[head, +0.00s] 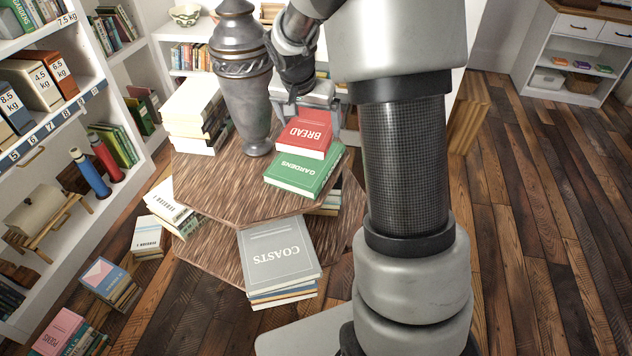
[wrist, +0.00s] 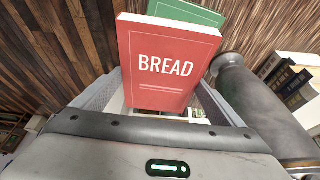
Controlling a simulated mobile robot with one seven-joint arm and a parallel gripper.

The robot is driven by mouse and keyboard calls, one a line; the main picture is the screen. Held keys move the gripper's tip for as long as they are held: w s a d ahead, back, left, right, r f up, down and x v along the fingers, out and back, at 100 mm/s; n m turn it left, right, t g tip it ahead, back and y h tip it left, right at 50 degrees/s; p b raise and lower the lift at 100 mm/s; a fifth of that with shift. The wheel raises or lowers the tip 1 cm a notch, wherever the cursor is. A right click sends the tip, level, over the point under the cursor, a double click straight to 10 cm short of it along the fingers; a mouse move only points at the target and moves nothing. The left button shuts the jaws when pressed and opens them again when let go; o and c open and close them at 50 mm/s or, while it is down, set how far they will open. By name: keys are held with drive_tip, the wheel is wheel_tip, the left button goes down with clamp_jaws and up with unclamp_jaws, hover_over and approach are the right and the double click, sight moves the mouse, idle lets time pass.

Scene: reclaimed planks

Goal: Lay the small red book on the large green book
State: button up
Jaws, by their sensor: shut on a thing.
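The small red book (head: 304,138), titled BREAD, is over the back part of the large green book (head: 307,173), titled GARDENS, which lies on the wooden table. My gripper (head: 305,101) is shut on the red book from its far side. In the wrist view the red book (wrist: 168,62) fills the space between my fingers (wrist: 160,98), and a strip of the green book (wrist: 186,13) shows beyond it. The red book looks about level. I cannot tell whether it touches the green book or hovers just above it.
A tall grey metal vase (head: 242,85) stands close left of the books. It also shows in the wrist view (wrist: 250,100). A stack of books (head: 194,112) is at the table's back left. A grey COASTS book (head: 278,254) tops a front stack. Bare tabletop (head: 215,190) lies left of the green book.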

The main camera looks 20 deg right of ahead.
sight(315, 123)
drive_tip(key=shift+w+d+f+m+b, duration=0.6)
drive_tip(key=shift+w+d+f+m, duration=0.15)
drive_tip(key=shift+d+f, duration=0.3)
drive_tip(key=shift+g, duration=0.3)
wheel_tip(315, 123, down, 5)
drive_tip(key=shift+f+b, duration=0.15)
drive_tip(key=shift+b, duration=0.3)
drive_tip(key=shift+h, duration=0.3)
drive_tip(key=shift+f+b, duration=0.4)
drive_tip(key=shift+f, duration=1.65)
drive_tip(key=shift+f, duration=0.2)
drive_tip(key=o, duration=1)
drive_tip(key=shift+r, duration=0.1)
